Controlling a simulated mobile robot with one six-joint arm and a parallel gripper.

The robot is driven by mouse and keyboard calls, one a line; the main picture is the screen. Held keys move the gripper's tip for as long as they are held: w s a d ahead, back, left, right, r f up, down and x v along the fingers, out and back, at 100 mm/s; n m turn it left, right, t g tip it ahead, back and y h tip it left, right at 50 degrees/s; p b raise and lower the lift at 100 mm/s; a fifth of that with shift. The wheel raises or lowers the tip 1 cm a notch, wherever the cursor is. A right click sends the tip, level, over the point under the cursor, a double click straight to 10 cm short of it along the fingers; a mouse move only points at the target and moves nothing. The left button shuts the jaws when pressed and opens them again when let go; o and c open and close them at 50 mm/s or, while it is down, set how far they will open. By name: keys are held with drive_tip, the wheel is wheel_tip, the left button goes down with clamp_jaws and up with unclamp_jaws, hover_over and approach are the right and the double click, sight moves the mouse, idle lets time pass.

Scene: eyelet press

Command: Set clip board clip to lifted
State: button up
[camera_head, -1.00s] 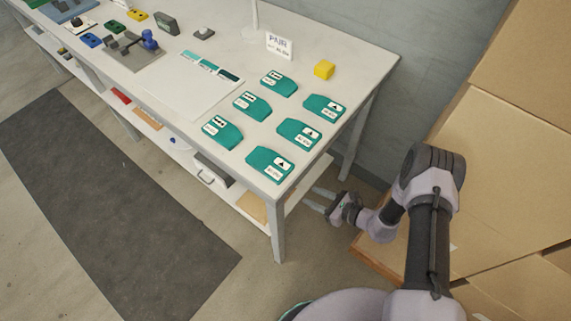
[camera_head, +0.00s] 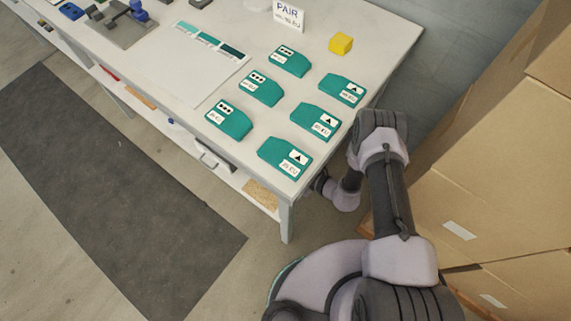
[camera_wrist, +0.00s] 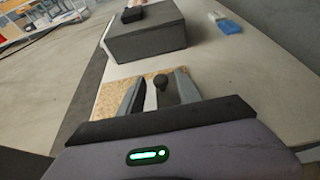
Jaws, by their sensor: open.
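In the wrist view a speckled brown board (camera_wrist: 106,101) lies on the pale shelf. It also shows in the head view (camera_head: 262,194) on the low shelf under the table's near corner. A dark round knob (camera_wrist: 160,80), which may be part of the board's clip, stands upright over the board. My gripper (camera_wrist: 159,94) is open, with one finger on each side of the knob. I cannot tell whether either finger touches it. The clip's base is hidden behind my gripper. In the head view the fingertips are hidden by the table.
A grey box (camera_wrist: 145,47) with a black handle stands just beyond the board. Blue and white blocks (camera_wrist: 228,26) lie farther back on the shelf. The table (camera_head: 390,50) with several teal cards is above. Cardboard boxes (camera_head: 470,205) stand to the right.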

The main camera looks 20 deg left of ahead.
drive_tip(key=shift+c, duration=0.4)
clamp_jaws()
